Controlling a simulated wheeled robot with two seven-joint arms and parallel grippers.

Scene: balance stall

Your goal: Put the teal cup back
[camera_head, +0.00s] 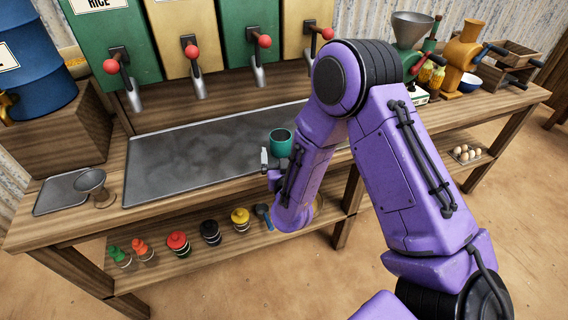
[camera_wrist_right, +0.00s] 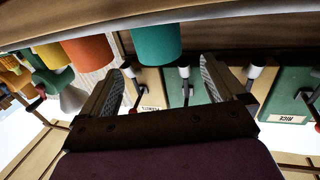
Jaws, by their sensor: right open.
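The teal cup (camera_head: 281,143) stands upright on the grey metal tray (camera_head: 165,180) of the counter, near its front edge. It also shows in the right wrist view (camera_wrist_right: 156,42), where the picture is upside down, just beyond the fingertips and not held. My right gripper (camera_head: 268,162) is beside the cup on the near side, partly hidden by my purple arm. Its jaws (camera_wrist_right: 162,67) are apart and empty. My left gripper is not in view.
Dispensers with red-knobbed levers (camera_head: 192,50) stand behind the tray. An orange cylinder (camera_wrist_right: 90,50) and other coloured items are left of the cup in the wrist view. A small funnel-topped stand (camera_head: 93,184) is at the left.

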